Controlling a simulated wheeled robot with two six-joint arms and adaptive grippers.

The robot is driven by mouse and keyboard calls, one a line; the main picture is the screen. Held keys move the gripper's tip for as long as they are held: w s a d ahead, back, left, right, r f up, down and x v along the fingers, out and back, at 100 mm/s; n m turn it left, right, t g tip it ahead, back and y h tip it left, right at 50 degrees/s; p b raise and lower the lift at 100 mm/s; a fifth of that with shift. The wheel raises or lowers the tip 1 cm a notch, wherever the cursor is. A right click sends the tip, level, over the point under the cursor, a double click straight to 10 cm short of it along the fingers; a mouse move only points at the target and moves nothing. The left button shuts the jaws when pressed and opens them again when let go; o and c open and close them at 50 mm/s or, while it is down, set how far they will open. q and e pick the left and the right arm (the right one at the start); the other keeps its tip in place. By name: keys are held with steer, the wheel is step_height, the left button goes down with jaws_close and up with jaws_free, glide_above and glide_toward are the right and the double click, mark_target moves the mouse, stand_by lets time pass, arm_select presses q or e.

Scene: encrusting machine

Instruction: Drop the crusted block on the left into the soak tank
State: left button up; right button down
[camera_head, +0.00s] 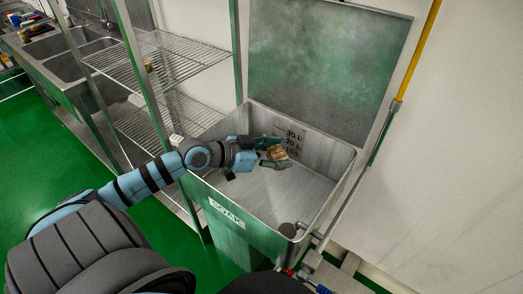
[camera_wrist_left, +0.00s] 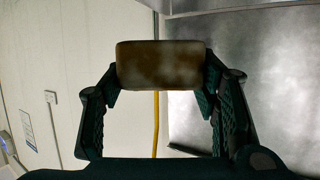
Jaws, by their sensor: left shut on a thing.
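The crusted block (camera_head: 277,153) is a small tan-brown piece held in my left gripper (camera_head: 270,158). In the left wrist view the block (camera_wrist_left: 160,65) sits between both fingers of the gripper (camera_wrist_left: 161,78), which are shut on it. The soak tank (camera_head: 225,212) is a large open steel tub with a "SOAK" label on its front and litre marks on its inner back wall. In the head view the gripper and block appear over the tank's open mouth. Their exact height above the floor of the tank is hard to tell. My right gripper is not in view.
The tank's raised lid (camera_head: 325,65) stands open at the back. A wire shelf rack (camera_head: 165,62) stands close on the left, with steel sinks (camera_head: 65,50) beyond it. A yellow pipe (camera_head: 418,52) runs down the right wall. Green floor (camera_head: 40,165) is clear at left.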

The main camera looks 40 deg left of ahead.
arm_select(q)
steer(key=w+a+f+n+t+y+b, duration=0.1)
steer(key=w+a+f+n+y+b, duration=0.5)
steer(key=w+a, duration=0.45)
step_height(320, 180, down, 7)
steer(key=s+a+y+b, duration=0.1)
steer(key=a+b, duration=0.1)
steer(key=b, duration=0.3)
steer(key=shift+r+b, duration=0.15)
steer(key=shift+b, duration=0.15)
steer(key=o, duration=1.3)
steer(key=shift+s, duration=0.15)
steer(key=v, duration=0.7)
steer(key=shift+s+r, duration=0.1)
steer(key=shift+s, duration=0.15)
